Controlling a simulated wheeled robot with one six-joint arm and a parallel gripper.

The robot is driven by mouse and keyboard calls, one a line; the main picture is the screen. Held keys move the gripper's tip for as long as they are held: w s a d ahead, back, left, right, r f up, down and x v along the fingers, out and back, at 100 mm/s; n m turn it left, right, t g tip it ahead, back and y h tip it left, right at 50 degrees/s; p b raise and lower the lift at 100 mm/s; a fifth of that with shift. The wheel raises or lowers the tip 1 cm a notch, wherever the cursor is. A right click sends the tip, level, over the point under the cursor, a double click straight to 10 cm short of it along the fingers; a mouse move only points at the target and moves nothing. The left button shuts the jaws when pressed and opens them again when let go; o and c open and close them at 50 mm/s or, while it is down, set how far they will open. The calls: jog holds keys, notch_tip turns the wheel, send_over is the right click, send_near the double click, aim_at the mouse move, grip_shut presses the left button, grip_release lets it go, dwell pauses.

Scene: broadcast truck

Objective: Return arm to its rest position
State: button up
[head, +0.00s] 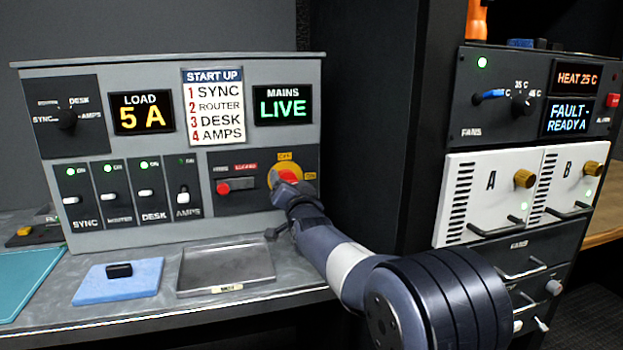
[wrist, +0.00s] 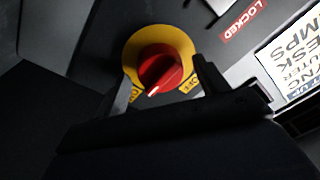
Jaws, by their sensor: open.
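My arm reaches from the lower right of the head view up to the control panel (head: 150,226). My gripper (head: 284,184) is at the red rotary knob (head: 288,176) on its yellow plate (head: 285,158). In the wrist view my gripper (wrist: 165,88) is open, with one dark finger on each side of the red knob (wrist: 160,68). The fingers look apart from the knob, though contact cannot be judged for certain. The white mark on the knob points to the lower left in the wrist view.
A metal tray (head: 226,290) and a blue pad (head: 85,297) with a small black object (head: 119,270) lie on the bench before the panel. A rack (head: 515,195) with white modules A and B stands at the right. A dark upright (head: 375,110) stands between panel and rack.

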jog(key=v, duration=1.1)
jog(key=x, duration=1.1)
jog(key=shift+w+r, duration=0.15)
jog(key=shift+w, duration=0.1)
jog(key=n+p, duration=0.5)
jog(key=n, duration=0.1)
jog(key=n+g+y+p, duration=0.1)
jog(key=n+p, duration=0.4)
jog(key=n, duration=0.2)
jog(key=n+g+p, duration=0.1)
jog(key=n+p, duration=0.5)
jog(key=shift+s+r+y, duration=0.1)
jog(key=shift+s+y, duration=0.05)
jog(key=shift+y, duration=0.15)
jog(key=shift+n, duration=0.3)
